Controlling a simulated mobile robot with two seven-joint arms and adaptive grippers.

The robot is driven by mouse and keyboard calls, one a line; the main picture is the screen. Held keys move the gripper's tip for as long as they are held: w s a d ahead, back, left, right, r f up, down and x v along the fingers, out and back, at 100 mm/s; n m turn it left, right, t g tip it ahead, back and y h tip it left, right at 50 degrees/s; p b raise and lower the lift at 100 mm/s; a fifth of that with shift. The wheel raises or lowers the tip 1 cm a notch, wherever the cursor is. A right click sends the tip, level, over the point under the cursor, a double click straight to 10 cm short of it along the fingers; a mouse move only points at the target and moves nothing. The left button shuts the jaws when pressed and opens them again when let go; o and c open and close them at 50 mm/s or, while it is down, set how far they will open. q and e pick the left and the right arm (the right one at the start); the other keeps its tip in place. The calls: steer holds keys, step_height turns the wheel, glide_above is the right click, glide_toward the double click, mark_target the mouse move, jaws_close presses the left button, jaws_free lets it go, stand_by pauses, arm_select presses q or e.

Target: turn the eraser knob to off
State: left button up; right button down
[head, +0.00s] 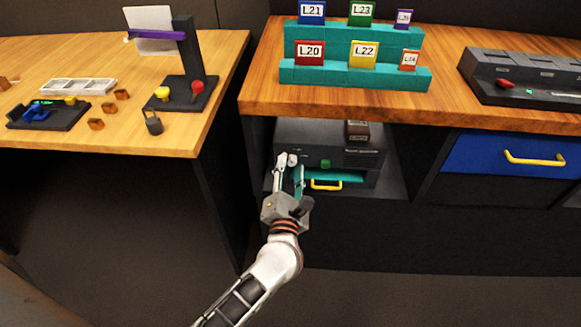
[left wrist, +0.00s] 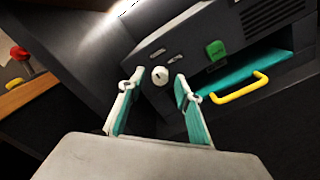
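The eraser is a dark grey box (head: 315,138) inside the shelf under the right-hand table. Its front has a green button (head: 325,163), a teal slot and a yellow handle. In the left wrist view a small round white knob (left wrist: 160,76) with a dark mark sits on the front, left of the green button (left wrist: 215,50). My left gripper (left wrist: 159,80) is open. Its two fingertips stand on either side of the knob, with small gaps visible. In the head view my left gripper (head: 293,165) is in front of the box's left part. My right gripper is not in view.
The yellow handle (head: 326,185) projects just right of my left gripper. The shelf's dark side wall and the tabletop edge (head: 340,115) bound the opening. A small brown box (head: 358,131) stands on the eraser. A blue drawer (head: 480,155) is farther right.

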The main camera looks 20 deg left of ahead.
arm_select(q)
steer(key=v, duration=1.1)
steer(key=shift+s, duration=0.25)
